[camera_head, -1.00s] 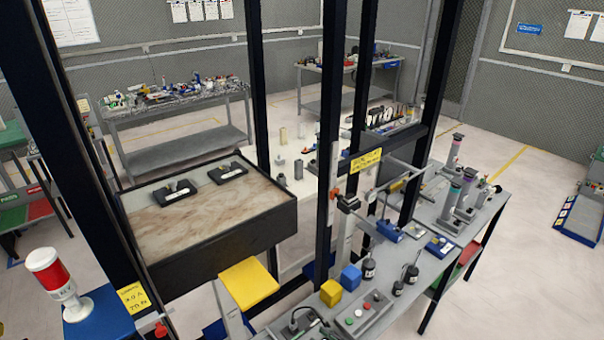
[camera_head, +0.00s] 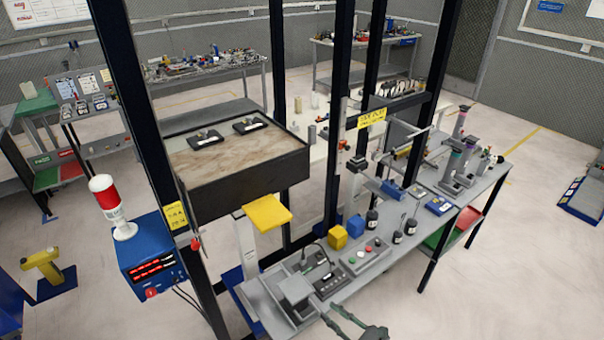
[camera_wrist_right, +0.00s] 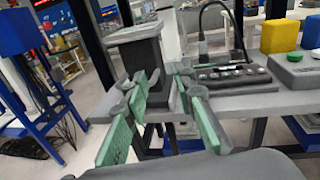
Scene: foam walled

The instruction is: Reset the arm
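My right gripper (camera_head: 336,312) shows at the bottom of the head view, in front of the grey workbench's near end. In the right wrist view the right gripper (camera_wrist_right: 166,90) has its green-padded fingers spread apart, with nothing seen held between them. A grey box-like stand (camera_head: 295,287) is just beyond the gripper; the stand also shows in the wrist view (camera_wrist_right: 136,55), behind the left finger. My left gripper is in neither view.
The grey workbench (camera_head: 400,215) carries a button box (camera_head: 366,257), a yellow block (camera_head: 337,237) and dark bottles. Black frame posts (camera_head: 341,110) rise nearby. A blue box (camera_head: 152,265) with a red-and-white lamp (camera_head: 109,200) stands left. Floor is clear at the lower right.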

